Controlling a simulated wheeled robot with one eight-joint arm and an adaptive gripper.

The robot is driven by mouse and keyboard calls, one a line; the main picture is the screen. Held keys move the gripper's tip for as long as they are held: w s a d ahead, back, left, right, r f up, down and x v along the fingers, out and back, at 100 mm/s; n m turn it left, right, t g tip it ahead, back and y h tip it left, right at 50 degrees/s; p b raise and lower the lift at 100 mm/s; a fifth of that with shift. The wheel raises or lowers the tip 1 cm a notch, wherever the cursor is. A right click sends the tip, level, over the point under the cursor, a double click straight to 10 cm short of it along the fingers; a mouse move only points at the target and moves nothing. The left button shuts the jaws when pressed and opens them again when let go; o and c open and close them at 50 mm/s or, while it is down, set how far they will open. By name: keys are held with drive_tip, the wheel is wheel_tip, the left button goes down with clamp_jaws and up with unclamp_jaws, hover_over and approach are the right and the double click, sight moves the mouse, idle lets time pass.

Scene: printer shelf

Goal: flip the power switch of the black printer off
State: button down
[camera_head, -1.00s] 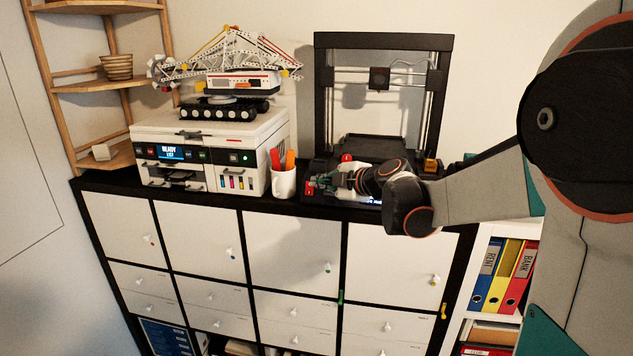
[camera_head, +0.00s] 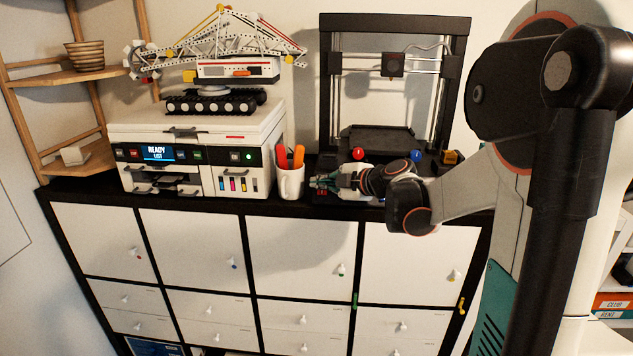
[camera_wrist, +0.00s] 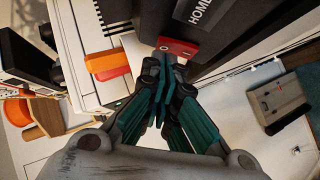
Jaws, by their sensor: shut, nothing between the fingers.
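The black printer (camera_head: 326,95) is an open upright frame with a low base, standing at the right on top of the cabinet. In the wrist view, its dark body (camera_wrist: 225,40) bears a label reading HOME. A red rocker switch (camera_wrist: 178,47) with a light ring mark sits at the edge of that body. My gripper (camera_head: 318,182) is at the front left of the printer base. In the wrist view, my gripper's (camera_wrist: 168,66) teal fingers are shut and empty. Their tips are right at the switch; I cannot tell whether they touch. My gripper hides part of the base in the head view.
A white mug (camera_head: 291,183) with orange-handled items stands close left of my gripper. The white printer (camera_head: 205,150) with a model crane (camera_head: 220,70) on top is farther left. Red (camera_head: 358,153) and blue (camera_head: 417,155) knobs sit on the black printer's base.

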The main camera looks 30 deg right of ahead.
drive_tip(key=shift+s+d, duration=0.1)
drive_tip(key=shift+d, duration=0.05)
drive_tip(key=shift+w+d+f+g+b, duration=0.1)
drive_tip(key=shift+w+g+b, duration=0.25)
drive_tip(key=shift+w+g, duration=0.05)
drive_tip(key=shift+s, duration=0.1)
drive_tip(key=shift+r+p, duration=0.5)
drive_tip(key=shift+r, duration=0.35)
